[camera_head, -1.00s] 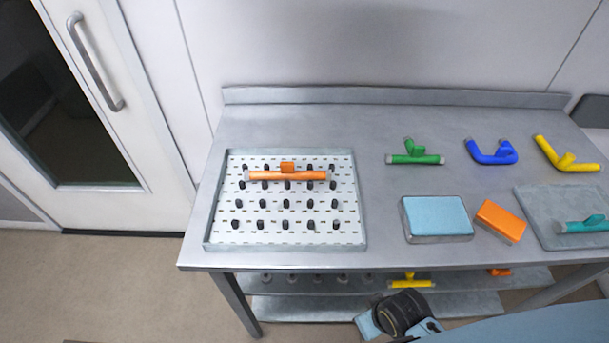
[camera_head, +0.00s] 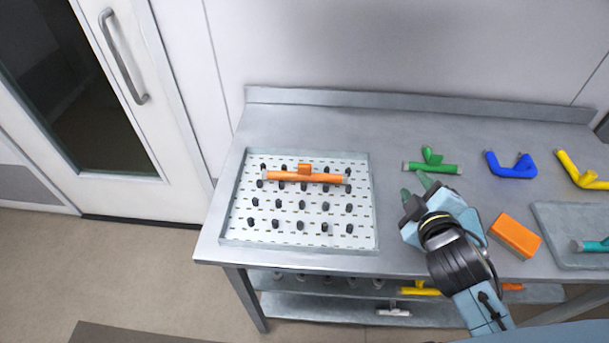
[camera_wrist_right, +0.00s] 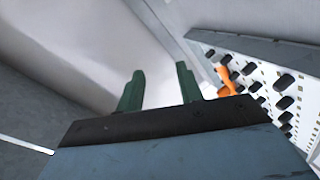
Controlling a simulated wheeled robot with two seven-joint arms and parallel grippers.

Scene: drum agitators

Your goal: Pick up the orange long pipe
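The orange long pipe (camera_head: 306,177) lies across the far part of the pegged tray (camera_head: 228,207), with a short stub on its far side. In the right wrist view the pipe (camera_wrist_right: 227,83) shows partly, beyond the gripper's right finger. My right gripper (camera_head: 414,183) is above the table, to the right of the tray and apart from the pipe. In the right wrist view its two green fingers (camera_wrist_right: 158,88) stand apart with nothing between them. My left gripper is not in view.
A green pipe (camera_head: 436,167), a blue pipe (camera_head: 512,170) and a yellow pipe (camera_head: 577,170) lie at the back right. An orange block (camera_head: 515,236) and a grey tray (camera_head: 565,222) with a teal pipe are at the right. The lower shelf holds more parts.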

